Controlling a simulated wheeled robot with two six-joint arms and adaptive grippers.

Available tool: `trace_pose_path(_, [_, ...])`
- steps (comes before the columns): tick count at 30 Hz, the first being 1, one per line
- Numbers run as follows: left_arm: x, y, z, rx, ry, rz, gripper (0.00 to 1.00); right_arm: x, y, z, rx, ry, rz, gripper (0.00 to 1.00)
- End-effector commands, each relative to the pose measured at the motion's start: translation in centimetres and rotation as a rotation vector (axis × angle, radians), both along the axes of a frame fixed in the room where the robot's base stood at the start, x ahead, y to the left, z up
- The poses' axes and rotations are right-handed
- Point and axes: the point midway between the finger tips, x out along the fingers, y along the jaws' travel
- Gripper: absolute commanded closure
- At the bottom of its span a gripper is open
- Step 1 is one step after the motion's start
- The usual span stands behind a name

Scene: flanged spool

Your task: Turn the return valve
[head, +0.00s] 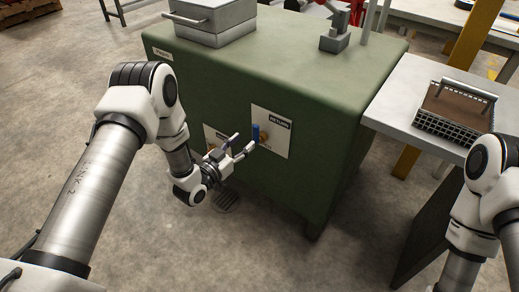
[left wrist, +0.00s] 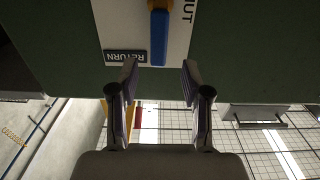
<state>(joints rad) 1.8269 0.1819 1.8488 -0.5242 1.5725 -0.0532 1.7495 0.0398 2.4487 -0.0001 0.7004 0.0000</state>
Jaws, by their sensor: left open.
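The return valve has a blue lever (head: 256,132) on a white plate (head: 283,142) labelled RETURN, on the front of the green cabinet. The lever points up toward the label. In the left wrist view, where the label appears upside down, the blue lever (left wrist: 158,38) hangs from a brass-coloured body (left wrist: 159,4). My left gripper (head: 243,143) is open just in front of the plate. In the left wrist view, its fingertips (left wrist: 159,72) stand apart on either side of the lever's line, with the lever end just beyond them. My right gripper is out of view.
A second white plate (head: 210,132) left of the return plate is partly hidden behind my left gripper. The green cabinet (head: 330,95) carries a grey box (head: 215,22). A grey side table (head: 400,100) with a brown-and-black case (head: 452,108) stands at the right. Concrete floor is open at the left.

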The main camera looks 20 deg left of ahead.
Motion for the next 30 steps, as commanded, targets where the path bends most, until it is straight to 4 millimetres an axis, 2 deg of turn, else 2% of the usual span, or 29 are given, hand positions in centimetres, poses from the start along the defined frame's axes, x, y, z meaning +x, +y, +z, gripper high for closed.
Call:
trace_pose_path(12, [6.4,-2.4,0.1,0.002,-0.001,-0.001,0.52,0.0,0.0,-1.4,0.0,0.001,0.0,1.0])
trace_pose_path(21, [7.1,-2.6,0.3,0.0,0.002,0.0,0.52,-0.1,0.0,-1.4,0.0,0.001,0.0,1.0])
trace_pose_path(22, [7.1,-2.6,0.3,0.001,0.002,0.0,0.59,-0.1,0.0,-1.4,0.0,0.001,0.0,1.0])
trace_pose_path(25, [7.0,-2.6,0.3,0.0,0.002,0.0,0.95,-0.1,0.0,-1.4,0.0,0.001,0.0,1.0])
trace_pose_path(26, [7.0,-2.6,0.3,0.001,0.002,0.0,1.0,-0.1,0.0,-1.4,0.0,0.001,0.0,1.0])
trace_pose_path(30, [7.0,-2.6,0.3,0.001,0.002,0.0,1.0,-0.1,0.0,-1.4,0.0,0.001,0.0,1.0])
